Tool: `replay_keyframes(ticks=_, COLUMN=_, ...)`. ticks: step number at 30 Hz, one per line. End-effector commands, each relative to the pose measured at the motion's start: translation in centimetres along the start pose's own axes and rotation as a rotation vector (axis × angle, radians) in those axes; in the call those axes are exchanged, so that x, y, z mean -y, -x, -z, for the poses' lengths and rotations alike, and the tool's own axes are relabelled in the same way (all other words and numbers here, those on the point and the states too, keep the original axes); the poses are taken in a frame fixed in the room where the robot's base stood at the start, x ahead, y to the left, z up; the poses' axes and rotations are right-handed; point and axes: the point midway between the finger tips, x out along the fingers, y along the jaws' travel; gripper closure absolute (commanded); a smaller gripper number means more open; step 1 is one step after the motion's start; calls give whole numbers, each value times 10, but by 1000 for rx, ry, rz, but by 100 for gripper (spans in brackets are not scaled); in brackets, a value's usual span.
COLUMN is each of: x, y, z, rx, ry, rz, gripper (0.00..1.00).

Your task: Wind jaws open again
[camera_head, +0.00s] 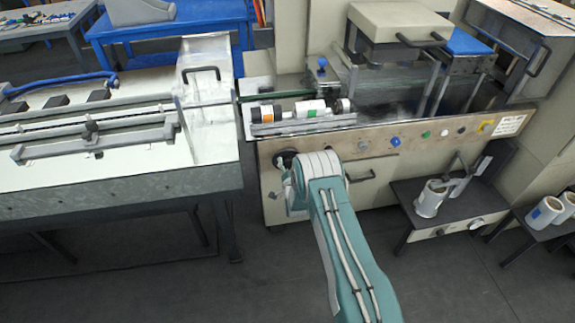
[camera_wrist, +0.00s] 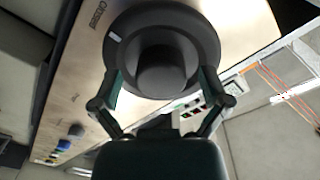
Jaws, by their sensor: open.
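A round black knob (camera_wrist: 162,70) with a raised hub and a small white mark at its left rim fills the top middle of the wrist view. It sits on the beige front panel (camera_wrist: 68,95) beside small dark lettering. In the head view the knob (camera_head: 285,160) shows at the panel's left end, partly behind my arm. My gripper (camera_wrist: 160,88) is open, with one finger on either side of the knob's lower part. I cannot tell whether the fingers touch it. The machine's jaws cannot be clearly made out.
The panel carries a blue button (camera_head: 395,141) and several smaller ones, with a handle (camera_head: 362,177) close to my arm. A grey bench (camera_head: 110,190) stands left, and a low dark table (camera_head: 450,215) stands right. The floor between is clear.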

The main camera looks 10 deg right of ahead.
Motion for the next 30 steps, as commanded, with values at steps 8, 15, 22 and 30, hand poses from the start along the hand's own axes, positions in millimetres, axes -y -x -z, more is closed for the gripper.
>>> replay_keyframes(ticks=8, x=0, y=0, z=0, rx=0, ry=0, rz=-1, gripper=86)
replay_keyframes(ticks=15, x=-1, y=-1, z=0, rx=0, ry=8, rz=-1, gripper=86)
replay_keyframes(ticks=22, x=-1, y=-1, z=0, rx=-3, ry=81, rz=1, gripper=86)
replay_keyframes(ticks=30, x=-1, y=-1, z=0, rx=-8, ry=285, rz=7, gripper=86)
